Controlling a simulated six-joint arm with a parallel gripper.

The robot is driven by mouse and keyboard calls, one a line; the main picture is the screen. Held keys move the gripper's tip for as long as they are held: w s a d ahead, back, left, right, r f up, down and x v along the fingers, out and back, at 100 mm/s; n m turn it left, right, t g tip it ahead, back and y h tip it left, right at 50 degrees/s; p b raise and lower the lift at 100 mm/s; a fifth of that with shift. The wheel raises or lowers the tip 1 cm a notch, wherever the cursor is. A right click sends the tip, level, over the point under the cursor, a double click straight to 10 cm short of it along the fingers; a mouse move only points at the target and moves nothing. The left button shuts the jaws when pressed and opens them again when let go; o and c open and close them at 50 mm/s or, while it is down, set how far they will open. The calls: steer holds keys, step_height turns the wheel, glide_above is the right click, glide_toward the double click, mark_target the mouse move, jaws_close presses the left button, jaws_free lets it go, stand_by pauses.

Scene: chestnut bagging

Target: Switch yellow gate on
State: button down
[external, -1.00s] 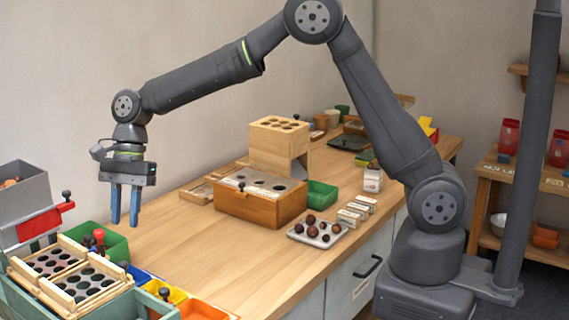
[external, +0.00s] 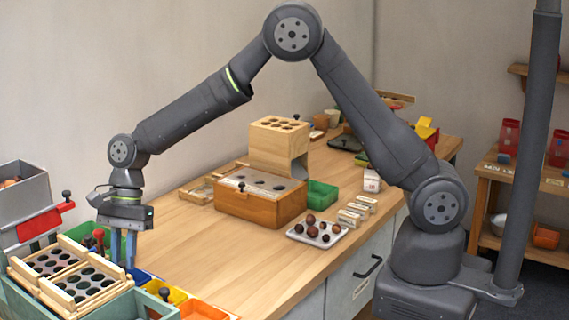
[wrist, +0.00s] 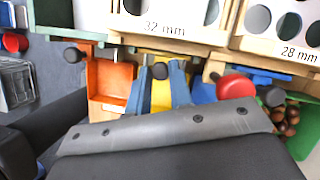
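The yellow gate seems to be at the yellow bin (external: 177,294) on the near sorter's right side, by a black knob (external: 164,292). I cannot tell the gate's exact position. In the wrist view the yellow bin (wrist: 160,98) shows between my blue fingers, with a black knob (wrist: 160,70) between the fingertips. My gripper (external: 123,265) points down, fingers apart, low over the blue and green bins' side of the sorter. In the wrist view my gripper (wrist: 159,76) is open. I cannot tell whether either finger touches the knob.
The sorter's holed plates carry "32 mm" (wrist: 165,27) and "28 mm" (wrist: 299,54) labels. An orange bin (wrist: 110,82) lies left of the yellow one. A red knob (wrist: 236,87) and a green bin with chestnuts (wrist: 304,128) lie right.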

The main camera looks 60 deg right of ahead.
steer(key=shift+r, duration=1.25)
steer(key=c, duration=1.6)
jaws_free()
steer(key=shift+r, duration=0.1)
steer(key=v, duration=1.7)
steer(key=shift+w+d, duration=0.1)
steer(key=shift+d, duration=0.1)
steer(key=x, duration=1.7)
steer(key=shift+a, duration=0.2)
steer(key=shift+f, duration=0.35)
steer(key=shift+r, duration=0.15)
